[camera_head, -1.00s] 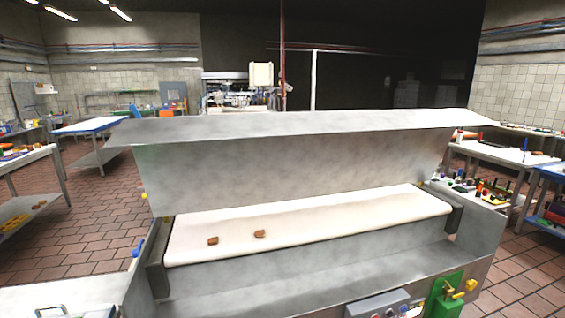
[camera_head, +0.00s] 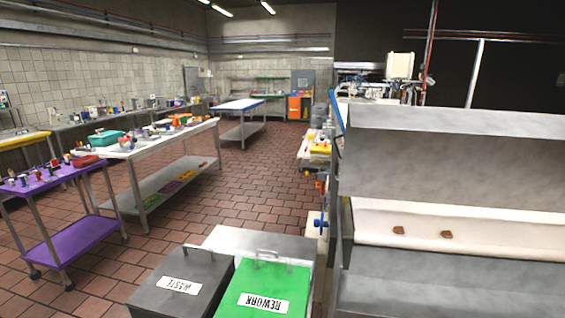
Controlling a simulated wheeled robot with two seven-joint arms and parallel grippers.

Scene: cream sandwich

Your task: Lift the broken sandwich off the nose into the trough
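Two small brown pieces lie on the white conveyor belt (camera_head: 510,232) at the right of the head view. The left piece (camera_head: 398,230) is near the belt's front edge, and the right piece (camera_head: 446,234) is a short way to its right. They are too small to tell whether either is a broken sandwich. A grey metal trough (camera_head: 430,285) runs below the belt's front edge, and no pieces show in its visible part. Neither of my grippers is in view.
A grey lidded WASTE bin (camera_head: 160,302) and a green lidded REWORK bin (camera_head: 247,284) stand left of the conveyor. A purple cart (camera_head: 75,240) and a white table (camera_head: 133,150) stand further left. The tiled floor (camera_head: 215,195) between is clear.

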